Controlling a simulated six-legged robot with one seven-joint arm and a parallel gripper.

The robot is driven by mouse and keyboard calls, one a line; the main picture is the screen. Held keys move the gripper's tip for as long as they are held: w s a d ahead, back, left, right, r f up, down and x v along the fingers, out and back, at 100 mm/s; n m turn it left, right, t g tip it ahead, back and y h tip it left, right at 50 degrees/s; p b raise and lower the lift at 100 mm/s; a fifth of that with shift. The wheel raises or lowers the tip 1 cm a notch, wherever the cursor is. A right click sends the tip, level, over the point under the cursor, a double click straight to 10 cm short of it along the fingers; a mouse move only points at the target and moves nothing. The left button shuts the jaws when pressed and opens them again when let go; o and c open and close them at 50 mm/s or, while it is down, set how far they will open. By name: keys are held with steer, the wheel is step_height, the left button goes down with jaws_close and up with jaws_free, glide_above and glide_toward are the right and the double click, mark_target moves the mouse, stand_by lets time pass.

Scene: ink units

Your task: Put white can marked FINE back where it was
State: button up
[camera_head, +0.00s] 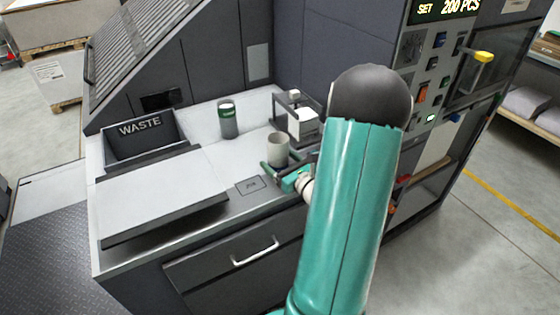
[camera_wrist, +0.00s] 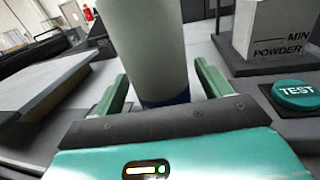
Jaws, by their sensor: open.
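A pale can (camera_head: 278,147) stands upright on the counter; no FINE mark can be read on the side I see. In the wrist view the can (camera_wrist: 148,45) is whitish with a dark blue band at its foot. My gripper (camera_head: 282,168) is low at the can, with its green fingers on either side. In the wrist view my gripper (camera_wrist: 162,72) is open around the can's lower part, with gaps beside it. A small square outline (camera_head: 250,186) with a mark is on the counter, left of my gripper.
A dark can with a green and white top (camera_head: 228,122) stands farther back. A green TEST button (camera_wrist: 297,94) is close at right. The WASTE bin (camera_head: 142,140) and a raised plate (camera_head: 160,195) are left.

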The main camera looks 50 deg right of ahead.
steer(key=shift+s+r, duration=0.1)
steer(key=shift+r, duration=0.15)
steer(key=s+a, duration=0.2)
steer(key=s, duration=1)
steer(key=w+a+r+n+g+y, duration=0.2)
steer(key=a+n+g+y, duration=0.15)
steer(key=a+n, duration=0.4)
steer(key=w+a+r+n+g+y, duration=0.25)
steer(key=a+n+y, duration=0.25)
steer(key=a, duration=0.5)
steer(key=w+a+r+n+g+y, duration=0.15)
steer(key=a+n+g+y, duration=0.25)
steer(key=a+n, duration=0.4)
steer(key=s+a+r+n+g+h, duration=0.2)
steer(key=s+a+n+g+h, duration=0.25)
steer(key=a+n, duration=0.35)
step_height(320, 180, up, 8)
steer(key=s+n+t+h, duration=0.1)
steer(key=n+t+h, duration=0.1)
steer(key=n+h, duration=0.3)
steer(key=n, duration=0.4)
steer(key=shift+s+d+f, duration=0.15)
steer(key=shift+d+f, duration=0.1)
steer(key=shift+d, duration=0.05)
